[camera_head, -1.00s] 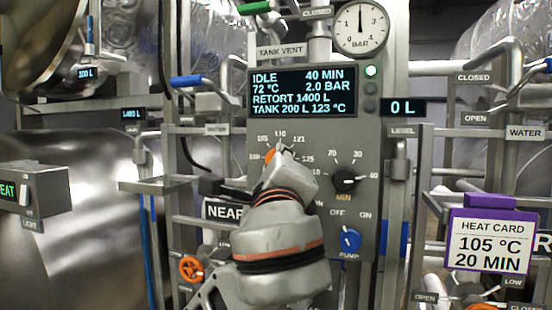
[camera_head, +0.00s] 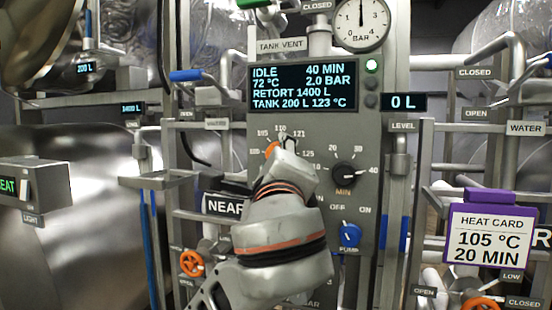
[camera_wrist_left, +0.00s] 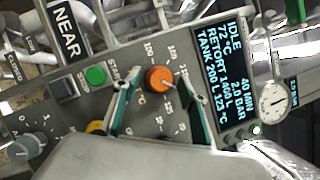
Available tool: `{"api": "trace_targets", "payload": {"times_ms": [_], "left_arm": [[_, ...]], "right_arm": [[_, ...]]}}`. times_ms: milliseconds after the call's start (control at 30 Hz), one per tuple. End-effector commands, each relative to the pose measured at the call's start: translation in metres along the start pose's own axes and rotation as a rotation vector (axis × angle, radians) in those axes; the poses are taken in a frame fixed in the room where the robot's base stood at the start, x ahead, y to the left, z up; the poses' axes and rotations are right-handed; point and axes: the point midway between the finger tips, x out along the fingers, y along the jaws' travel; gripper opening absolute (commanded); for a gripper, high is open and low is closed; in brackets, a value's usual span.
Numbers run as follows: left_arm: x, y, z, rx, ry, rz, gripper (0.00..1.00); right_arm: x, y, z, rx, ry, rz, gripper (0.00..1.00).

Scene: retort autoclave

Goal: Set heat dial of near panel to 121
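The orange heat dial (camera_head: 271,149) sits on the near panel (camera_head: 330,135), inside a printed scale with marks such as 105, 110, 121 and 125. My left gripper (camera_head: 287,146) is in front of it and hides part of the dial and scale. In the left wrist view the round orange dial (camera_wrist_left: 160,79) lies between the two fingertips of my open left gripper (camera_wrist_left: 159,80), with a gap showing on each side. I cannot read the dial's pointer. The display (camera_head: 303,88) reads IDLE, 72 °C, 40 MIN. My right gripper is not in view.
A black MIN dial (camera_head: 344,174) and a blue pump knob (camera_head: 349,236) are to the right of my left arm. A green button (camera_wrist_left: 95,75) lies beside the fingers. A purple heat card (camera_head: 490,238) reads 105 °C, 20 MIN. Pipes and valves surround the panel.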

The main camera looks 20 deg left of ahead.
Motion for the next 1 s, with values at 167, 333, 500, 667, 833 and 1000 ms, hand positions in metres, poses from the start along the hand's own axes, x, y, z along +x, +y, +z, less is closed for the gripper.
{"api": "trace_targets", "payload": {"times_ms": [167,333,500,667,833,1000], "left_arm": [[-0.02,-0.001,-0.002,-0.004,0.006,-0.002,0.42],[-0.048,0.0,-0.002,-0.004,0.007,-0.001,0.42],[-0.068,0.0,-0.001,-0.002,0.003,-0.001,0.42],[-0.074,0.001,0.0,0.0,0.001,0.001,0.42],[-0.074,0.0,0.0,0.0,0.0,0.001,0.42],[-0.074,0.0,0.0,0.0,0.001,0.0,0.42]], "right_arm": [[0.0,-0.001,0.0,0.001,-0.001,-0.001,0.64],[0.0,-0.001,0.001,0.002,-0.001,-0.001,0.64],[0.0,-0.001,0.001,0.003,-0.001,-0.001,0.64],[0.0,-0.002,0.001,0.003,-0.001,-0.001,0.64],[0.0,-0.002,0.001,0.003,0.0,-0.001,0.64],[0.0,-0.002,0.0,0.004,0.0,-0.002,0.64]]}}
